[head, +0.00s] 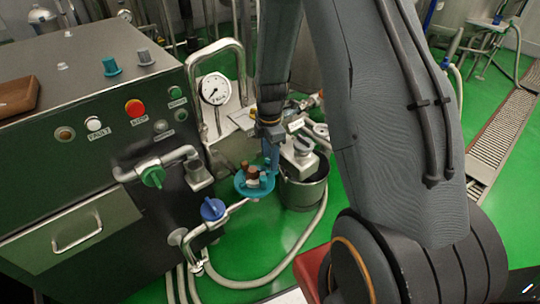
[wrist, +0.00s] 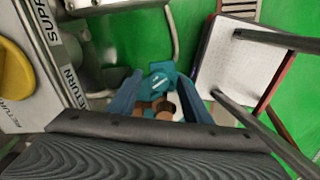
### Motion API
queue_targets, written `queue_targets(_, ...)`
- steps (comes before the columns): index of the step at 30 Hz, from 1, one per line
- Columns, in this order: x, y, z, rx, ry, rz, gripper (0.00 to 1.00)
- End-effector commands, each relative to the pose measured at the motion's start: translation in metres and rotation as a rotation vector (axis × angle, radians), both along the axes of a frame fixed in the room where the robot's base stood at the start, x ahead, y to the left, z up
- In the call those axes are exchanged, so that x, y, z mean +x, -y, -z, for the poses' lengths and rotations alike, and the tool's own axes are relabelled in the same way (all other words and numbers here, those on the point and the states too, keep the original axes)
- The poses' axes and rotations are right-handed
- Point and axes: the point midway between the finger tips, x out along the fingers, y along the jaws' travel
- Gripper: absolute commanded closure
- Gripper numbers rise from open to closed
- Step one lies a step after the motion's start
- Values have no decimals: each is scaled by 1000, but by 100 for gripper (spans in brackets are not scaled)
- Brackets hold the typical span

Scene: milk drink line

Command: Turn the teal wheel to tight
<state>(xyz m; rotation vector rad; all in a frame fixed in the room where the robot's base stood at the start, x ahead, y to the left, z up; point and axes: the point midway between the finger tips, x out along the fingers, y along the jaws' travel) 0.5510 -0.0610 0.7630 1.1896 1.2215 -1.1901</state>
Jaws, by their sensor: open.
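The teal wheel (head: 242,187) is a round disc with brown and pale parts at its middle, on pipework right of the steel cabinet in the head view. In the wrist view part of the teal wheel (wrist: 161,70) shows, with brown pieces just below it. My gripper (head: 268,165) points down at the wheel from above. In the wrist view my gripper (wrist: 158,92) has its two blue fingers apart, one on each side of the wheel's middle. I cannot tell whether the fingers touch it. My arm and gripper hide part of the wheel.
A blue valve handle (head: 212,208) and a green valve handle (head: 152,177) sit nearby at left. A pressure gauge (head: 215,89) stands behind. A steel bucket (head: 305,190) is close on the right. A hose (head: 290,258) curves across the green floor.

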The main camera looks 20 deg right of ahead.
Motion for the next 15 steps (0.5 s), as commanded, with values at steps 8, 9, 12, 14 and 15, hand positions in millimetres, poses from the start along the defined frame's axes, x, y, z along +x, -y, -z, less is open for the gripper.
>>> queue_targets(8, 0, 0, 2, 0, 0, 0, 56)
queue_targets(9, 0, 0, 1, 0, 0, 0, 61)
queue_targets(12, 0, 0, 1, 0, 0, 0, 78)
queue_targets(14, 0, 0, 1, 0, 0, 0, 88)
queue_targets(15, 0, 0, 1, 0, 0, 0, 94)
